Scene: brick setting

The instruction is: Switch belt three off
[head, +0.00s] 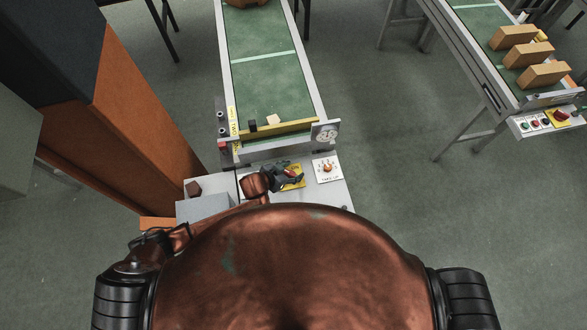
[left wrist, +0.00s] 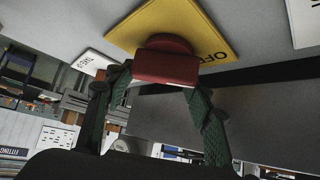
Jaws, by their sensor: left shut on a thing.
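My left gripper (head: 283,178) is over the grey control panel (head: 325,190) at the near end of the middle belt (head: 262,65). It is shut on a red switch handle (left wrist: 165,67) on a yellow plate (left wrist: 190,22). In the left wrist view its two green fingers (left wrist: 160,84) stand on either side of the handle. The handle lies crosswise, and the letters "OFF" show on the plate at its right. In the head view the gripper partly covers the red handle (head: 290,171) and yellow plate (head: 297,184). My right gripper is out of view.
An orange-brown pillar (head: 135,110) stands close on the left.

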